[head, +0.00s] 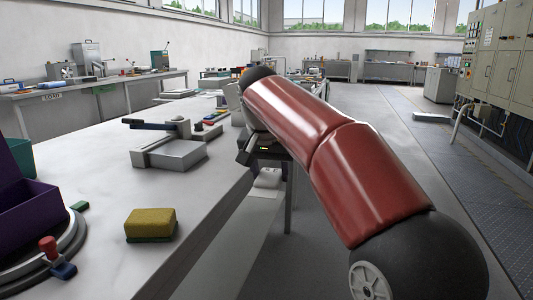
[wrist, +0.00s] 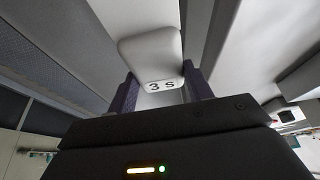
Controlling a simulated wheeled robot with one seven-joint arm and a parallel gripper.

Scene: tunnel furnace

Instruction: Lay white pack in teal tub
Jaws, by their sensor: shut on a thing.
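The white pack (wrist: 150,58), marked "3 S", is between the two fingers of my gripper (wrist: 162,88) in the wrist view. My gripper is shut on it. In the head view the pack (head: 268,178) hangs below my gripper (head: 268,166), beyond the right edge of the near worktop. The teal tub (head: 14,157) is at the far left edge of the head view, partly cut off. The pack and the tub are well apart, with the worktop between them.
A purple tub (head: 32,212) stands in front of the teal tub on a round turntable (head: 70,235). A yellow-green sponge (head: 150,224) lies near the worktop edge. A grey device with a lever (head: 170,145) stands farther back. The worktop (head: 205,190) between them is clear.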

